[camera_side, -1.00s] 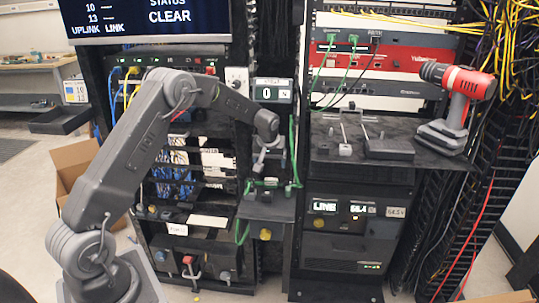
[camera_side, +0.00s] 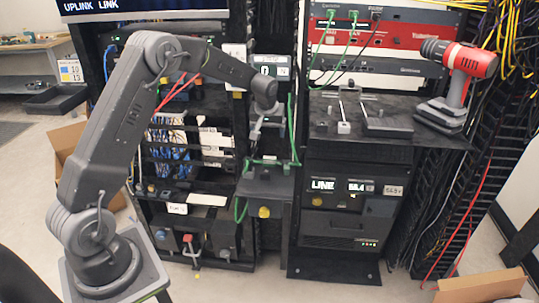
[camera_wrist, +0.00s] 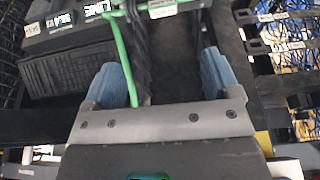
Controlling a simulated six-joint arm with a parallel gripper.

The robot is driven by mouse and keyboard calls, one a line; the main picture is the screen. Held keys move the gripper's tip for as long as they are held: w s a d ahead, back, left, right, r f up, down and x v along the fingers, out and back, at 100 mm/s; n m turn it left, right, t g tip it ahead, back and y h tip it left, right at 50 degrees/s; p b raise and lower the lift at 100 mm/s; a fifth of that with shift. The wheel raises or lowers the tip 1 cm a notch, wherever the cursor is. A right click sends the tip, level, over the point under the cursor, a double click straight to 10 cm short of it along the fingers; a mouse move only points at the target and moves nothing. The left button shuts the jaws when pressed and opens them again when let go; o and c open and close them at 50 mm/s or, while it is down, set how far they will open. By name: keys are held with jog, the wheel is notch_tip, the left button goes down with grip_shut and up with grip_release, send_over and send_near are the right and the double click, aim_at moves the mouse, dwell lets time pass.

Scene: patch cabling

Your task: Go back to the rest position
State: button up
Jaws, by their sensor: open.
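My gripper (camera_side: 256,132) hangs at the end of my grey arm, in front of the gap between the two racks. In the wrist view its two blue fingers (camera_wrist: 168,78) stand wide apart with nothing clasped between them. A green cable (camera_wrist: 122,52) runs down beside the left finger in that view; I cannot tell whether it touches. In the side view a green cable (camera_side: 272,162) crosses just below the gripper, above a small dark shelf (camera_side: 265,186).
A dark shelf (camera_side: 335,143) on the right rack carries small fixtures and a red and grey drill (camera_side: 458,75). Green cables (camera_side: 352,30) plug into the red panel above. Blue cables (camera_side: 170,140) fill the left rack behind my arm. Open floor lies in front of the racks.

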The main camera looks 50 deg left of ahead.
jog(key=s+d+r+m+t, duration=0.2)
jog(key=s+d+r+m, duration=0.2)
jog(key=s+d+r, duration=1.1)
jog(key=s+d+m+h, duration=0.1)
jog(key=s+d+m, duration=0.1)
jog(key=s, duration=0.7)
jog(key=s+d+m+t+h, duration=0.1)
jog(key=s+d, duration=0.3)
jog(key=s, duration=0.5)
jog(key=shift+r+m, duration=0.25)
jog(key=shift+m, duration=0.65)
